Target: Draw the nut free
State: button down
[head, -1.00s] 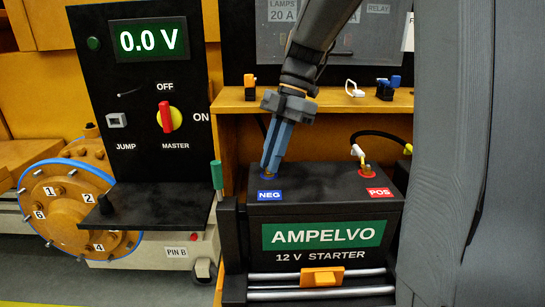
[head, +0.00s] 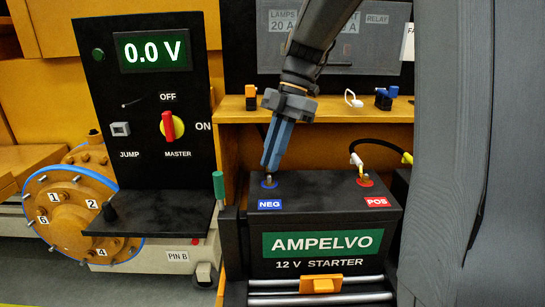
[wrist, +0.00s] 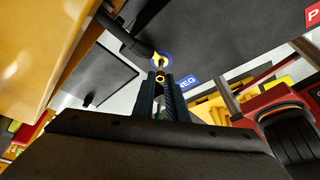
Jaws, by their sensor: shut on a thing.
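My gripper (head: 268,168) points down over the NEG terminal (head: 269,183) of the black battery (head: 250,222). The terminal has a blue ring and a short post, which shows just below my fingertips. In the wrist view, my gripper (wrist: 160,82) is shut on a small brass nut (wrist: 160,77), held between the fingertips. The NEG terminal (wrist: 167,60) lies just beyond the nut, with the blue NEG label beside it. The nut appears to be off the post, with a small gap. In the head view the fingers hide the nut.
The POS terminal (head: 364,181) has a red ring and a black cable with a yellow sleeve near it. A black panel (head: 190,70) reads 0.0 V, with a red MASTER switch (head: 168,125). An orange shelf (head: 330,106) lies behind my arm. A grey column blocks the right side.

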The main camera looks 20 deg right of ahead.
jog(key=shift+r, duration=0.1)
notch_tip(320, 180, up, 4)
jog(key=p, duration=0.3)
dwell(0.5)
